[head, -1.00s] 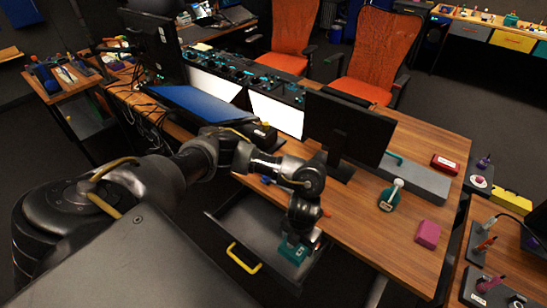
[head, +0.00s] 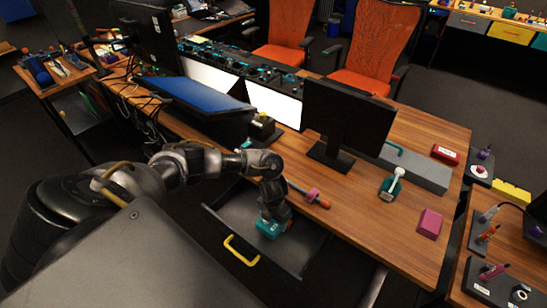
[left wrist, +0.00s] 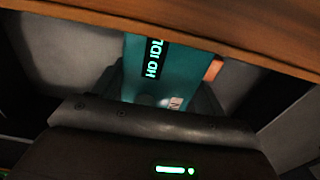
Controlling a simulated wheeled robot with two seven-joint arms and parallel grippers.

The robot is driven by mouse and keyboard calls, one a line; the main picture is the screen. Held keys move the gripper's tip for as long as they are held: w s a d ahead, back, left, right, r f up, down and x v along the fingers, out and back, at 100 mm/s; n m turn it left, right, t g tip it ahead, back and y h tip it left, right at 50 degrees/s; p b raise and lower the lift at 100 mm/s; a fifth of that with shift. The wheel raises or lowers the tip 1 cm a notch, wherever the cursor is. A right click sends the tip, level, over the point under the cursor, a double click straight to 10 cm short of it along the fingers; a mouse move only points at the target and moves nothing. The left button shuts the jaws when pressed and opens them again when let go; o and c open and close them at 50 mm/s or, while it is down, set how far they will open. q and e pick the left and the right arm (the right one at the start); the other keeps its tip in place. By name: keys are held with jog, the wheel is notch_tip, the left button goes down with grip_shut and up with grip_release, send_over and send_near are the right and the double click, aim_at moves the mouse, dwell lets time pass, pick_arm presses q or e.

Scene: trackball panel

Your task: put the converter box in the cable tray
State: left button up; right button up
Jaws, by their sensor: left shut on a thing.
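The converter box (head: 270,229) is a small teal block gripped by my left gripper (head: 272,217). In the left wrist view the box (left wrist: 145,75) stands between the fingers, with a black label of bright letters. The left gripper points down and is shut on the box, at the open dark grey drawer (head: 300,243) under the desk's front edge. I cannot tell if the box touches the drawer floor. No cable tray is clearly marked as such; the drawer is the open container here. My right gripper is not in view.
The wooden desk edge (left wrist: 240,50) passes close to the gripper in the wrist view. The drawer has a yellow handle (head: 241,252). On the desk are a pink-collared tool (head: 312,195), a monitor (head: 347,120), a grey case (head: 420,172) and a magenta block (head: 430,223).

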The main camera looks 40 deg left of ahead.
pick_arm(q)
jog(key=shift+f, duration=0.85)
jog(key=shift+f, duration=0.2)
jog(key=o, duration=1.2)
jog(key=shift+c, duration=0.2)
jog(key=shift+r, duration=0.1)
